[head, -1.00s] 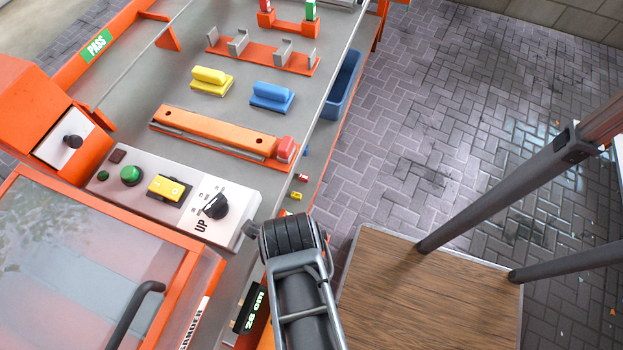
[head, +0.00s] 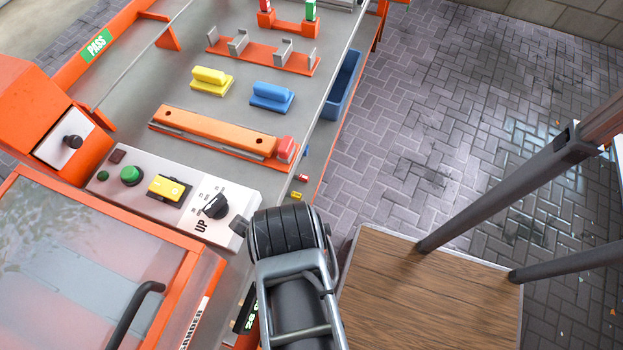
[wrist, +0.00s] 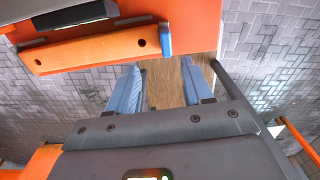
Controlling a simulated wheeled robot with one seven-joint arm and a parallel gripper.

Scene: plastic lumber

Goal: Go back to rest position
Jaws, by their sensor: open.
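My gripper (wrist: 160,82) shows in the wrist view with its two blue fingers spread apart. Nothing is between the fingers except the brown wood-grain surface beyond them. In the head view my arm (head: 289,240) rises at the bottom centre, beside the machine's right edge. The gripper's fingers cannot be seen in that view.
The control panel (head: 150,190) with buttons and a knob stands left of my arm. An orange bar (head: 215,130), a yellow block (head: 210,82) and a blue block (head: 272,97) sit on the grey bench.

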